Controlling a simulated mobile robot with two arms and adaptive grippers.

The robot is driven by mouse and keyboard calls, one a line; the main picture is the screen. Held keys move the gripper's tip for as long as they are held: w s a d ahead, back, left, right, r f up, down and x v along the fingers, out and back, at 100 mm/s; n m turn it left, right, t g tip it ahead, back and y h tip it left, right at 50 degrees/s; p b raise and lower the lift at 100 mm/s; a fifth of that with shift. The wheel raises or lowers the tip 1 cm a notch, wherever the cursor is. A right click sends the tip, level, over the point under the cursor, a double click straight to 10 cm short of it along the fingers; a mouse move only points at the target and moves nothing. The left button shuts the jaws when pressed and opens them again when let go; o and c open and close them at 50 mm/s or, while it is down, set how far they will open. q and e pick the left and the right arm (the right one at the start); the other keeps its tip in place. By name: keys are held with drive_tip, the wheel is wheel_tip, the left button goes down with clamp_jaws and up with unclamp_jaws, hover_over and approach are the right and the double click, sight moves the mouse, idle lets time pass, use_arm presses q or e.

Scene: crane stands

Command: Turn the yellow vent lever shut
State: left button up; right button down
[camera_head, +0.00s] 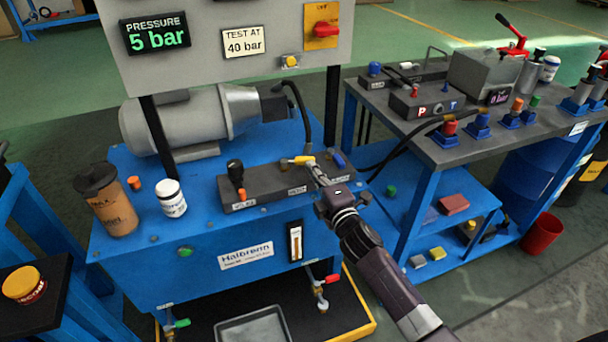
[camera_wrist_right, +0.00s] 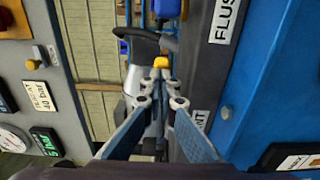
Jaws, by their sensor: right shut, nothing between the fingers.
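The yellow vent lever (camera_head: 299,160) lies on top of the dark valve block (camera_head: 262,188) on the blue power unit. It points roughly left-right in the head view. My right gripper (camera_head: 314,168) is at the lever's right end with its fingers shut and empty. In the right wrist view the yellow lever end (camera_wrist_right: 160,62) shows just beyond the closed fingertips (camera_wrist_right: 162,78). I cannot tell whether they touch it. The fingers and arm hide part of the block around the lever. My left gripper is out of view.
A blue lever (camera_head: 338,160) stands close right of the gripper, by the FLUSH label (camera_wrist_right: 227,20). A black-knobbed lever (camera_head: 236,172) stands on the block's left. The gauge panel (camera_head: 200,60), reading 5 bar, overhangs behind. A brown canister (camera_head: 112,210) and white jar (camera_head: 172,198) stand left.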

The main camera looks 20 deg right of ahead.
drive_tip(key=shift+w+d, duration=0.6)
drive_tip(key=shift+w, duration=0.1)
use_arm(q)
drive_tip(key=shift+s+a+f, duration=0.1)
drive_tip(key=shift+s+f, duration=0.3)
use_arm(e)
drive_tip(key=shift+w+d, duration=0.3)
drive_tip(key=shift+w, duration=0.25)
drive_tip(key=s, duration=1.2)
drive_tip(key=shift+d, duration=0.35)
